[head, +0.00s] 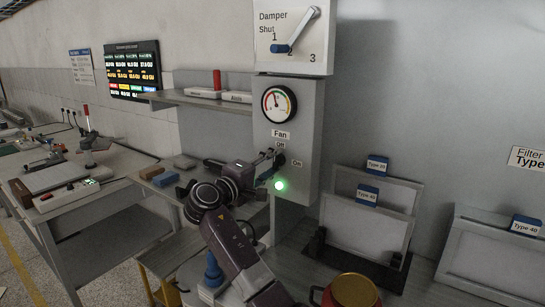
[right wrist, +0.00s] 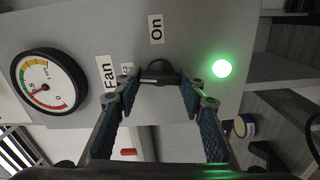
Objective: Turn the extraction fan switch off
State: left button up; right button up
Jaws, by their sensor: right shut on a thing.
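The fan switch is a dark rotary knob (right wrist: 160,74) on the grey control box (head: 308,130), between the labels "Off" (head: 280,143) and "On" (head: 298,163). In the right wrist view its handle lies between my fingertips. My right gripper (head: 271,160) is at the knob, its two blue-padded fingers shut on it; they also show in the right wrist view (right wrist: 160,88). The fingers partly hide the knob, so its exact pointing is hard to tell. A green lamp (head: 280,185) below the knob is lit; it also shows in the right wrist view (right wrist: 222,68). My left gripper is not in view.
A round gauge (head: 278,104) sits above the switch, and a damper lever (head: 297,32) with a blue end is higher up. A shelf (head: 200,98) stands left of the box. Framed filters (head: 372,210) stand to the right. A red and gold pot (head: 352,291) is below.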

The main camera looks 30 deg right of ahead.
jog(key=shift+n+p, duration=0.45)
jog(key=shift+n, duration=0.25)
jog(key=shift+a, duration=0.1)
jog(key=o, duration=1.2)
jog(key=shift+w, duration=0.1)
jog(key=shift+c, duration=0.2)
jog(key=shift+f, duration=0.1)
jog(key=v, duration=1.2)
jog(key=shift+f, duration=0.15)
